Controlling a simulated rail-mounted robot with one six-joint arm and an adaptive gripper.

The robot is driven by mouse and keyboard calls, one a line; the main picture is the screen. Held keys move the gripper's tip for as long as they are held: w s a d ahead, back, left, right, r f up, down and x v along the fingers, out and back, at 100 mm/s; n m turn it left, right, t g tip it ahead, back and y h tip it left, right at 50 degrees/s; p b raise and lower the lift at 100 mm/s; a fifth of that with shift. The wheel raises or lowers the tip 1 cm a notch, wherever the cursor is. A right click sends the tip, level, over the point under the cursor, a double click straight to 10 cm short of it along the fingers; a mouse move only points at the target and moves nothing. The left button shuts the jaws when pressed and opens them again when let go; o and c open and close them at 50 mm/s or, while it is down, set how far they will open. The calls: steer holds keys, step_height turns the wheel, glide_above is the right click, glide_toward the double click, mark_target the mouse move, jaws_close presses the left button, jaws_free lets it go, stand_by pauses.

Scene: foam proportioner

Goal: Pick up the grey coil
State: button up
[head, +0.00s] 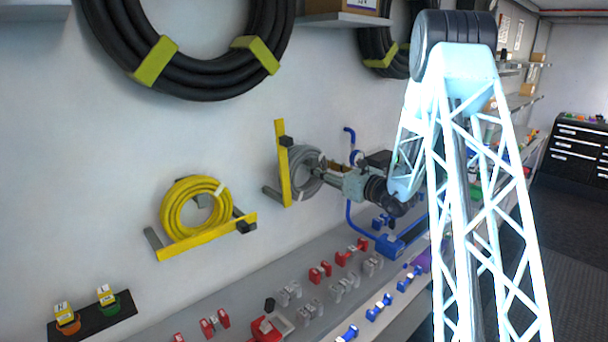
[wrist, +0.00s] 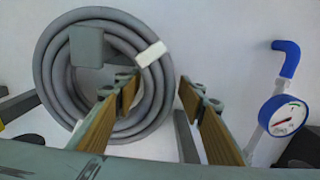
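The grey coil (head: 299,186) hangs on the wall on a holder with a yellow upright bar (head: 283,160). In the wrist view the coil (wrist: 52,72) fills the left half, with a white band (wrist: 151,54) at its upper right. My gripper (head: 321,172) is at the coil's right side in the head view. In the wrist view my gripper (wrist: 158,90) is open, with one finger over the coil's inner part and the other just past its right outer edge. The coil's right side appears between the fingers. I cannot tell whether they touch it.
A pressure gauge (wrist: 282,115) and blue pipe (wrist: 286,58) stand close on the right. A yellow coil (head: 192,206) hangs to the left. Large black hoses (head: 190,78) hang above. A bench (head: 215,303) with red, grey and blue fittings runs below.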

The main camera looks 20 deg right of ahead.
steer(key=shift+w, duration=0.15)
steer(key=shift+c, duration=0.7)
steer(key=c, duration=1)
steer(key=shift+r, duration=0.2)
steer(key=shift+r, duration=0.4)
step_height(320, 180, up, 6)
steer(key=shift+f, duration=0.1)
steer(key=v, duration=2)
steer(key=shift+b, duration=0.3)
